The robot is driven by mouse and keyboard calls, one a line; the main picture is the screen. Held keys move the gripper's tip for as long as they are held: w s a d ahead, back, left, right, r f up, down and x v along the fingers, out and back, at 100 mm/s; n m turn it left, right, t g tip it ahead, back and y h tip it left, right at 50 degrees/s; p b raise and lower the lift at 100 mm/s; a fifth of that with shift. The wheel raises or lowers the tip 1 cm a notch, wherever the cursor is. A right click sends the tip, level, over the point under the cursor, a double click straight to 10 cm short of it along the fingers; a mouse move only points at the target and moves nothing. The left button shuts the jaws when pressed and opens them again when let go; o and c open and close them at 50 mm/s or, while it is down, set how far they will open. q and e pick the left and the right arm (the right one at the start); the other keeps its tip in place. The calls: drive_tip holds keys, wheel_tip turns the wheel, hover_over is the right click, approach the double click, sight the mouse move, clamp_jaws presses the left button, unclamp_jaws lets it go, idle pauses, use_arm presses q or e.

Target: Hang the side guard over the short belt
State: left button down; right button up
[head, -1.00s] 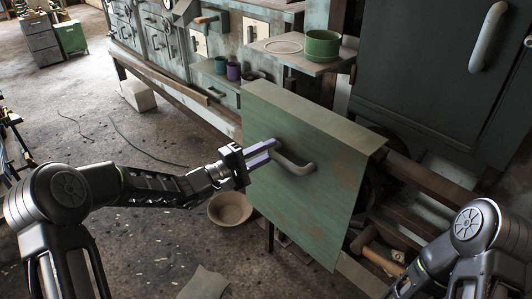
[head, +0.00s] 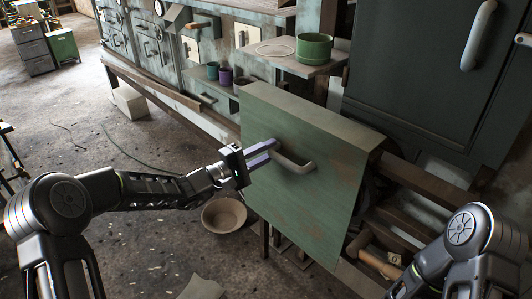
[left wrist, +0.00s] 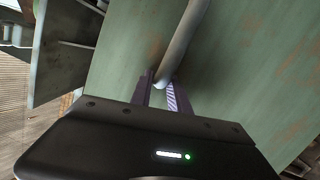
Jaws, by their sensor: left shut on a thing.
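The side guard (head: 300,205) is a worn green panel with a bent top flange and a pale curved handle (head: 298,160) on its face. It stands near the middle of the head view, and its flange reaches toward the wooden rails behind. My left gripper (head: 268,147) is shut on the left end of the handle. In the left wrist view the fingers (left wrist: 165,92) close around the handle's end, with the green panel (left wrist: 225,70) behind. The short belt is hidden; only a dark round part shows behind the guard's right edge. My right arm shows at lower right, but its gripper is out of frame.
A small shelf (head: 270,62) with a green pot (head: 314,48) stands behind the guard. A dark green cabinet (head: 420,80) is at the back right. A bowl (head: 224,214) is on the floor.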

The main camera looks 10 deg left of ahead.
use_arm(q)
drive_tip(key=shift+f+b, duration=0.95)
drive_tip(key=shift+b, duration=0.3)
idle(0.8)
drive_tip(key=c, duration=1.2)
unclamp_jaws()
drive_tip(key=shift+f, duration=0.1)
drive_tip(key=shift+o, duration=0.2)
drive_tip(key=shift+f, duration=0.3)
drive_tip(key=v, duration=0.7)
drive_tip(key=shift+s+a+r, duration=0.15)
drive_tip(key=shift+s+a, duration=0.1)
drive_tip(key=s+d+r+v, duration=0.1)
drive_tip(key=v, duration=0.9)
